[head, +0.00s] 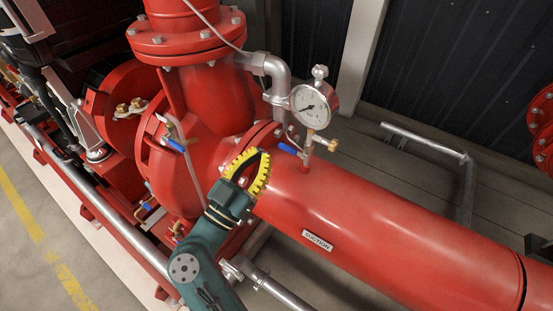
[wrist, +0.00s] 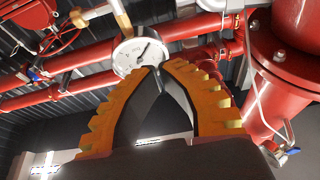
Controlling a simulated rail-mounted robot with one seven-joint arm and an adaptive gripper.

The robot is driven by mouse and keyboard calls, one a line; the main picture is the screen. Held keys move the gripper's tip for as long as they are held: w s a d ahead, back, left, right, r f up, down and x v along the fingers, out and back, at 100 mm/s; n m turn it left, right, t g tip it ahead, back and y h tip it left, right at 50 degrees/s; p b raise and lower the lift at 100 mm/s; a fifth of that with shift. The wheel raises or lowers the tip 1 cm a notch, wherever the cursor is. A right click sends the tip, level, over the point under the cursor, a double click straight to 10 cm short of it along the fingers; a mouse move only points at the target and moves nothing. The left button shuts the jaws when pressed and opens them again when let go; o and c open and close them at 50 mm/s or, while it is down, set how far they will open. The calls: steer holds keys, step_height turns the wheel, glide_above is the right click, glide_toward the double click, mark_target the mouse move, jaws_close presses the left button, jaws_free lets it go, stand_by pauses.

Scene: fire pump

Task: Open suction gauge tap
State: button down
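The suction gauge (head: 309,103) is a round white dial above the red pipe; in the wrist view the dial (wrist: 135,54) shows just beyond my fingertips. Its tap (head: 307,146) stands on the red pipe below the gauge, with a blue lever (head: 289,149) pointing left and a brass fitting on the right. My gripper (head: 263,154), with yellow toothed fingers, is left of the blue lever, with a small gap in the picture. In the wrist view its fingertips (wrist: 162,67) come together with nothing visible held between them. The blue lever is not clearly visible there.
The red suction pipe (head: 385,246) with a white label runs to the lower right. The red pump casing (head: 215,100) and a silver elbow pipe (head: 277,72) stand close by. Another blue lever (head: 174,145) is on the pump's left. Space above the suction pipe is free.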

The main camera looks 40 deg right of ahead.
step_height(320, 180, down, 4)
steer(key=shift+d+r+b, duration=0.1)
steer(key=shift+d+b, duration=0.05)
steer(key=shift+b, duration=0.7)
steer(key=shift+d, duration=0.1)
step_height(320, 180, up, 3)
steer(key=b, duration=0.4)
glide_above(292, 151)
steer(key=a, duration=0.2)
steer(key=f+b, duration=0.2)
steer(key=w+f+b, duration=0.1)
steer(key=shift+d+f, duration=0.3)
steer(key=shift+d, duration=0.05)
steer(key=shift+a, duration=0.1)
